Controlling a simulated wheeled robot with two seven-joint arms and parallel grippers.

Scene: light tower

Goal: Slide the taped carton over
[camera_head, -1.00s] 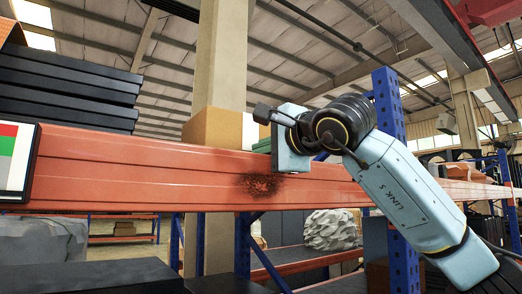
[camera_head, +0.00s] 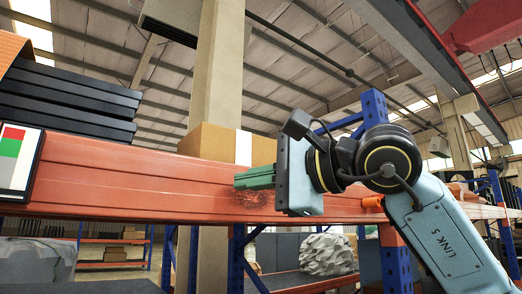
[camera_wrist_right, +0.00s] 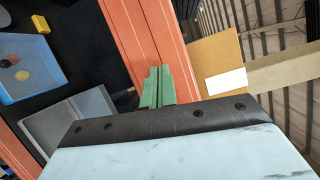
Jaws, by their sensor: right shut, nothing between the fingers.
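The taped carton (camera_head: 205,141) is a brown box with a pale strip of tape, behind the top edge of the orange shelf beam in the head view. Its lower part is hidden by the beam. In the right wrist view the carton (camera_wrist_right: 212,55) lies to the right of the beam, its white patch facing me. My right gripper (camera_head: 240,179) has green fingers, shut and empty. They point left in front of the beam, below and to the right of the carton. In the right wrist view the fingers (camera_wrist_right: 157,76) overlap the beam, apart from the carton. My left gripper is not in view.
The orange beam (camera_head: 120,181) runs across the head view. Black stacked panels (camera_head: 60,105) and a small sign (camera_head: 18,160) are at left. A blue upright (camera_head: 375,108) stands behind my right arm. The right wrist view shows a blue tray (camera_wrist_right: 38,80) and a grey bin (camera_wrist_right: 65,120).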

